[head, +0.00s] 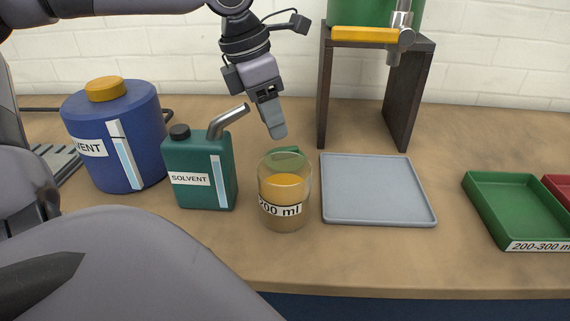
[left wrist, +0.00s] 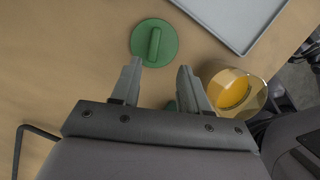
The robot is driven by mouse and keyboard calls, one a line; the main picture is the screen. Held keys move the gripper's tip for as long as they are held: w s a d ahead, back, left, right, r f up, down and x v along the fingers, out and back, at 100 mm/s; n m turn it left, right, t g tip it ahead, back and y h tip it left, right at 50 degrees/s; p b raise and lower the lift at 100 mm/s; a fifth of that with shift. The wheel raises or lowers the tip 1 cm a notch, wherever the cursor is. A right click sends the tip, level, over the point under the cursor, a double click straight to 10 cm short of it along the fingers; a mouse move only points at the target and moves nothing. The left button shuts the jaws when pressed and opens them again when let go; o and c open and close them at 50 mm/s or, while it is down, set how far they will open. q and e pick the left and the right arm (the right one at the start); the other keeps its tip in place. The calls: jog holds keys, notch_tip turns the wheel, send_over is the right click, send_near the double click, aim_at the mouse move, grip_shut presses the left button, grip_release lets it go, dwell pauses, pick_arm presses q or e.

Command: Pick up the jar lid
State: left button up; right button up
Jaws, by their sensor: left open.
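The jar lid is a green disc with a raised bar grip (left wrist: 154,42), lying flat on the table in the left wrist view. In the head view only a green part of it (head: 284,150) shows, just behind the glass jar, which hides the rest. The open glass jar (head: 285,217) holds amber liquid and has a "200 ml" label; it also shows in the left wrist view (left wrist: 255,97). My left gripper (head: 276,132) points down above the table, behind the jar. In the left wrist view its open, empty fingers (left wrist: 159,70) stand just short of the lid.
A green solvent can (head: 202,190) with a spout and a blue solvent drum (head: 142,125) stand left of the jar. A grey tray (head: 378,215) lies right of it. A dark stand (head: 411,95) holds a green tank with a tap. A green bin (head: 514,205) is far right.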

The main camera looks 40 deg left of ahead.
aim_at(285, 148)
pick_arm(q)
jog(key=x, duration=0.6)
jog(key=shift+w+a+f, duration=0.15)
jog(key=shift+w+a, duration=0.1)
jog(key=shift+w, duration=0.25)
grip_shut()
